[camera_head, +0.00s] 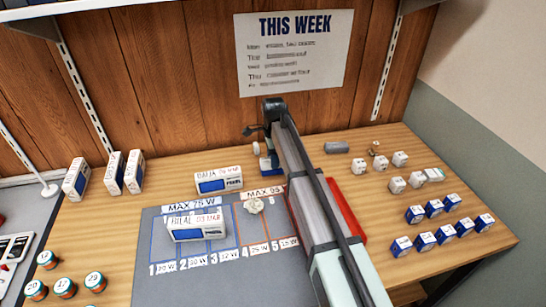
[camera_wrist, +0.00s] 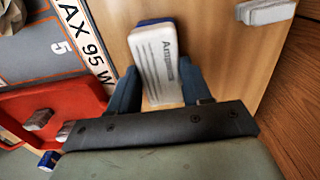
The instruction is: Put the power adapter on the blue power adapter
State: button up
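My gripper (camera_head: 264,160) is at the back of the bench, behind the "MAX 95" label. In the wrist view its two blue fingers (camera_wrist: 157,88) flank a small white box (camera_wrist: 160,65) with printed text and a blue far end. Both fingers look pressed against its sides. Several blue-and-white boxes (camera_head: 434,208) stand in rows at the right of the bench in the head view. Several small white adapter-like blocks (camera_head: 397,185) stand behind them. Which of these is the blue power adapter I cannot tell.
A grey mat (camera_head: 150,285) with numbered columns holds a phone box (camera_head: 197,228) and a crumpled item (camera_head: 253,206). Another phone box (camera_head: 219,181) lies behind it. A red tray (camera_head: 348,212) is partly hidden by my arm. A grey block (camera_head: 336,147) lies right of my gripper.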

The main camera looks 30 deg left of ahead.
jog(key=o, duration=0.5)
notch_tip(320, 180, up, 12)
jog(key=shift+r, duration=0.15)
dwell(0.5)
